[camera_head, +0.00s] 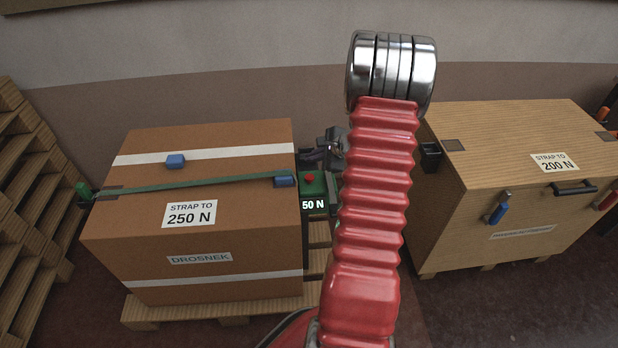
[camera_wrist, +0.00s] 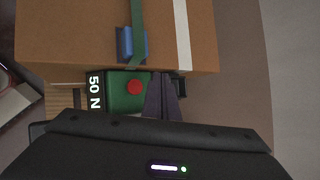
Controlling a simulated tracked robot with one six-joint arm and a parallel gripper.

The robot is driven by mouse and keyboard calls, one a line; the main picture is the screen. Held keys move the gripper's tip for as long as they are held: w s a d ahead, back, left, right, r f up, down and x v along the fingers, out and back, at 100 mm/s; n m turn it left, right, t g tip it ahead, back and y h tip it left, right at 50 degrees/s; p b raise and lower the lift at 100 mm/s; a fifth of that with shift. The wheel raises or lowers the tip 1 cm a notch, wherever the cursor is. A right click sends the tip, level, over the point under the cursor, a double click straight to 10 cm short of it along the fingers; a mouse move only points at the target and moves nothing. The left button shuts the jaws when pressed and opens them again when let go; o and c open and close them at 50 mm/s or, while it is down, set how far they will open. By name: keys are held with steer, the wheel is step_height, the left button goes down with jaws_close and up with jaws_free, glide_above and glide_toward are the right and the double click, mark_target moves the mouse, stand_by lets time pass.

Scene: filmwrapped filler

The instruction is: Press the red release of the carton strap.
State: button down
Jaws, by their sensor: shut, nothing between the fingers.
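The brown carton (camera_head: 140,235) stands on a pallet at the left, with a green strap (camera_head: 215,182) across its top. At its right side is a green tensioner (camera_head: 315,187) with a red release button (camera_head: 309,179) and a readout of 50 N. In the wrist view the red release (camera_wrist: 135,87) sits on the green tensioner (camera_wrist: 120,104). My gripper (camera_wrist: 165,78) is shut and empty, its fingertips just right of the red button in that view. I cannot tell its height above the tensioner. In the head view my gripper (camera_head: 312,156) is partly hidden beside my red arm.
The carton label (camera_head: 190,213) reads "STRAP TO 250 N". Blue pieces (camera_head: 176,161) sit on the carton's top. Stacked pallets (camera_head: 25,180) are at the far left.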

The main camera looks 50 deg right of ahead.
mark_target(312, 178)
steer(key=shift+f, duration=2.75)
steer(key=shift+f, duration=0.4)
steer(key=shift+f, duration=0.85)
stand_by(1.6)
steer(key=shift+r, duration=1.3)
steer(key=shift+r, duration=2.5)
